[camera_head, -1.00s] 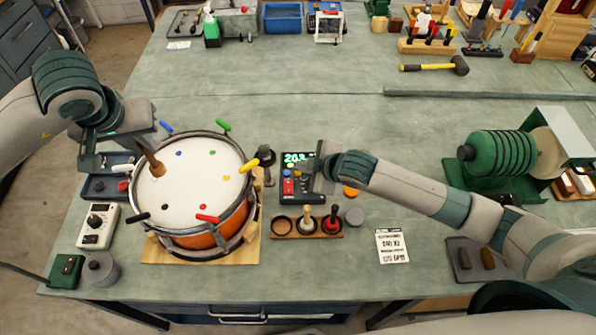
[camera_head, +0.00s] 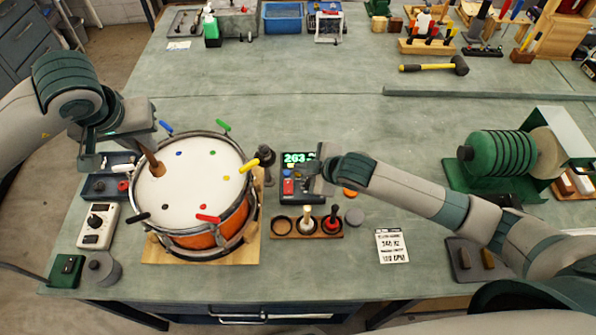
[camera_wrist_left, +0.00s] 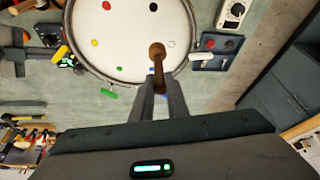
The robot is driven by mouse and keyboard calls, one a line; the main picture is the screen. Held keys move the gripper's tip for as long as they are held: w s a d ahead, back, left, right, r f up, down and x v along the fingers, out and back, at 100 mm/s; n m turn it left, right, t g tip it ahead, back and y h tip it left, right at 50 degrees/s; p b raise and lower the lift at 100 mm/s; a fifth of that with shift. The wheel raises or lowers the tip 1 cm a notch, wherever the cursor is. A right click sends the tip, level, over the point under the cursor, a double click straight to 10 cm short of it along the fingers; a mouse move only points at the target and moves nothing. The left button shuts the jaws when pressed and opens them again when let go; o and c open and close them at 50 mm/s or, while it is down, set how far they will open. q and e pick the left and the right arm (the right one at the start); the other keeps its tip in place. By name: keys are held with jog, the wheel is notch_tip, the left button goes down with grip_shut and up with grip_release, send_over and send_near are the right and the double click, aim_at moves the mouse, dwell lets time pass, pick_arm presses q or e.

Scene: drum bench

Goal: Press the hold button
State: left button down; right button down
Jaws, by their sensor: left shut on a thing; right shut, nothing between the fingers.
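The tuner box (camera_head: 301,184) with a lit green number display (camera_head: 298,158) stands right of the drum. It has a blue and a red button on its face; which one is hold is too small to read. My right gripper (camera_head: 318,184) is shut and empty at the box's right side, and its wrist hides part of the box. My left gripper (camera_head: 146,147) is shut on a wooden drumstick (camera_head: 153,160), also seen in the left wrist view (camera_wrist_left: 157,57). The stick's tip is over the white head of the orange drum (camera_head: 192,190), near its left edge.
Coloured keys sit around the drum rim. A wooden rack (camera_head: 305,228) with small tools stands in front of the tuner box. A white card (camera_head: 391,246) lies right of it. A white meter (camera_head: 98,226) is left of the drum.

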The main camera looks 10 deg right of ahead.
dwell(0.4)
pick_arm(q)
jog(key=shift+r+p, duration=0.75)
jog(key=shift+p, duration=0.05)
pick_arm(e)
jog(key=shift+r, duration=0.45)
